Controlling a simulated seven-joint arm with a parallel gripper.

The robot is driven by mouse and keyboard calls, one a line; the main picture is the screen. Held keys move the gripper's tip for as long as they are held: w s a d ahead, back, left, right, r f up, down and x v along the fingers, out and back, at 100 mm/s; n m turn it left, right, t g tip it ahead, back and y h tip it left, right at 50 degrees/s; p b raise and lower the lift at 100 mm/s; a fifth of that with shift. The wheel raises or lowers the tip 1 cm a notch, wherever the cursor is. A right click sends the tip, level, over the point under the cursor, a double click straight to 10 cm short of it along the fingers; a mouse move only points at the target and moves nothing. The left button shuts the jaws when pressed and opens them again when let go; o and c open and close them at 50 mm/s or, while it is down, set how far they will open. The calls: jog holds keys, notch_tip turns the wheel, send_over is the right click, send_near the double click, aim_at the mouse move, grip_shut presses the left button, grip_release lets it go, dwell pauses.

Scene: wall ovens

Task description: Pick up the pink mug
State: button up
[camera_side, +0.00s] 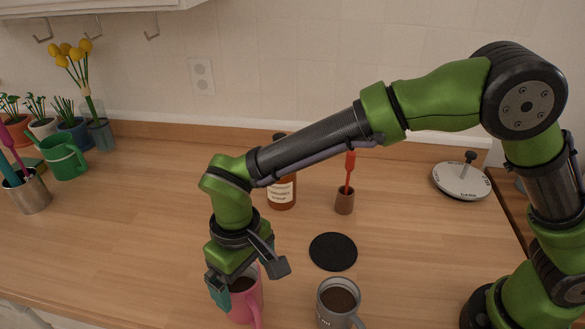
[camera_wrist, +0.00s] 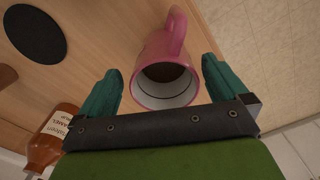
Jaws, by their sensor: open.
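The pink mug (camera_side: 250,303) stands upright near the front edge of the wooden counter and holds dark liquid. In the wrist view the pink mug (camera_wrist: 167,48) shows its rim, brown contents and its handle, which points away from my gripper. My gripper (camera_side: 232,287) is right over the mug in the side view and hides part of its rim. In the wrist view my gripper (camera_wrist: 160,80) is open, with one teal finger on each side of the mug's rim. A gap shows between the fingers and the mug, and nothing is held.
A grey mug (camera_side: 325,312) stands just right of the pink mug. A black coaster (camera_side: 333,251), a syrup bottle (camera_side: 282,190) and a small brown pot (camera_side: 344,203) stand behind. A green mug (camera_side: 64,157) and a metal cup (camera_side: 29,192) are far left. The left-middle counter is clear.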

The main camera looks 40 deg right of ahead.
jog(key=shift+w+a+f, duration=0.1)
jog(key=shift+f, duration=1.25)
jog(key=shift+w+a+f, duration=0.1)
jog(key=shift+f, duration=1.25)
jog(key=shift+r, duration=0.1)
jog(key=c, duration=1.3)
